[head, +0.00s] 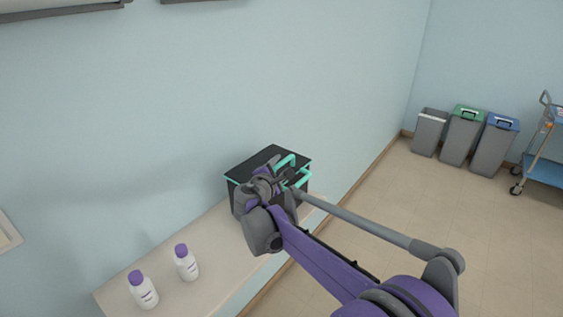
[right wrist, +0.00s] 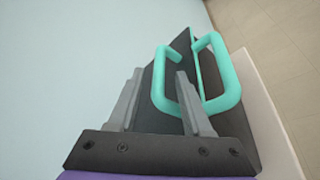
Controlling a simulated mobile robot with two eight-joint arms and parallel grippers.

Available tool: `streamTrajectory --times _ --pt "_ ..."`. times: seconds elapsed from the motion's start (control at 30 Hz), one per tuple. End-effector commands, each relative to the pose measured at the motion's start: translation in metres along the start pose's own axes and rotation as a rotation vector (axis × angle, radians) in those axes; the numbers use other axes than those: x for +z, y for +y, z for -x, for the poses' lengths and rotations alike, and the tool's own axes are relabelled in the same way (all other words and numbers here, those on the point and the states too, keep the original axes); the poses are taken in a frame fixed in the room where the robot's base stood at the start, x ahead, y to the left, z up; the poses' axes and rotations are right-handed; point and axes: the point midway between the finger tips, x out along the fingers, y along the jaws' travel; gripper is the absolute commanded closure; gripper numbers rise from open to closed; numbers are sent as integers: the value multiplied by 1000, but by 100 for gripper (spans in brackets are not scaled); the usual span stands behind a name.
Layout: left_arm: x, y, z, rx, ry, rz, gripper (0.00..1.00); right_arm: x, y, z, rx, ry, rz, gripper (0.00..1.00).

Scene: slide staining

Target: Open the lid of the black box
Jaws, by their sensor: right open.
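The black box (head: 250,163) stands on a narrow ledge against the wall, with teal edging and teal handles (head: 297,177). Its dark lid appears shut. My right gripper (head: 274,172) is at the box, hiding much of its front and top in the head view. In the right wrist view, the gripper (right wrist: 160,100) is open, with its two grey fingers apart. A teal loop handle (right wrist: 159,75) reaches between the fingers and passes by the right finger; I cannot tell if they touch. A second teal loop (right wrist: 233,75) is to the right. My left gripper is not in view.
Two white bottles with purple caps (head: 145,292) (head: 187,265) stand on the ledge (head: 217,250) left of the box. Grey bins (head: 462,140) and a blue trolley (head: 545,170) stand far right. The floor between is clear.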

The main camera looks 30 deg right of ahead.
Motion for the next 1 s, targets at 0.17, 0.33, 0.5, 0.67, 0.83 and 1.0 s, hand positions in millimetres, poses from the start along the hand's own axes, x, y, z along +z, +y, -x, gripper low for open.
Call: streamTrajectory --times 0.17,0.33,0.5,0.67,0.83,1.0 --pt "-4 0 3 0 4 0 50 1 1 -26 -1 -1 -1 50" --pt "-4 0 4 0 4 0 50 1 0 -37 -1 0 -2 50" --pt "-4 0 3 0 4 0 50 0 0 -38 0 1 -2 50" --pt "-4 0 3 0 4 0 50 0 0 -38 -1 1 -1 59" --pt "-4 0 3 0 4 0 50 0 0 -38 -1 1 -1 90" --pt "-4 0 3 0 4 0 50 0 0 -38 -1 1 -1 100"
